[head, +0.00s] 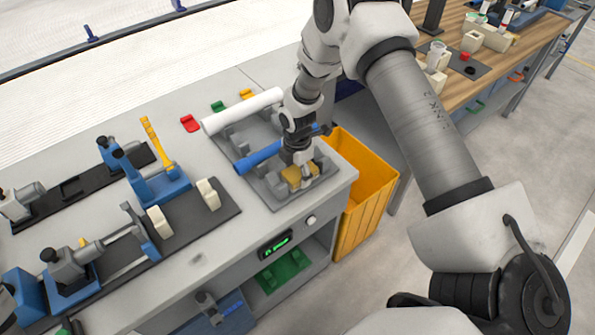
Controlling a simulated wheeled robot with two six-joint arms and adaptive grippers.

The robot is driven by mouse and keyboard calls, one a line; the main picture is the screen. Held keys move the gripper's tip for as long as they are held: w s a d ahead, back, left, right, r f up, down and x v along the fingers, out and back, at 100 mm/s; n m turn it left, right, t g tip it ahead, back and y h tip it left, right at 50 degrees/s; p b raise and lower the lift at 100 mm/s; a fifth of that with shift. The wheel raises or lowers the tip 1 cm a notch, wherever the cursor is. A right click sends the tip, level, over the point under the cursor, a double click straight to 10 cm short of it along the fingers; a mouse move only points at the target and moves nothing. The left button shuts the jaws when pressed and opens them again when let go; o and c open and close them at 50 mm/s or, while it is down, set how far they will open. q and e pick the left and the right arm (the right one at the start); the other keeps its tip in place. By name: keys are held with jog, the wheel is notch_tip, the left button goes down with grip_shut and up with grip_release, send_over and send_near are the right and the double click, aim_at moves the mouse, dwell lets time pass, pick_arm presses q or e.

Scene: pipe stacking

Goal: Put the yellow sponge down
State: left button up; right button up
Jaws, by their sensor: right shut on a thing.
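The yellow sponge (292,178) is at the front right part of the grey tray (269,195), near the workbench corner. My right gripper (305,172) points down over the tray and is shut on the sponge. The gripper partly covers the sponge. I cannot tell whether the sponge's underside touches the tray. My left gripper does not show.
A blue pipe (259,157) and a white pipe (243,110) lie on the tray behind the sponge. A yellow bin (370,205) stands right of the bench. Blue and grey fixtures (158,185) fill the left side.

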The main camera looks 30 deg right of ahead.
aim_at(296, 171)
jog(key=shift+w+a+f, duration=0.1)
jog(key=shift+a+f, duration=0.1)
jog(key=shift+f, duration=0.2)
jog(key=o, duration=1)
jog(key=shift+r, duration=0.55)
notch_tip(296, 171, up, 11)
jog(key=b, duration=0.2)
jog(key=shift+r+b, duration=0.15)
jog(key=shift+b, duration=0.2)
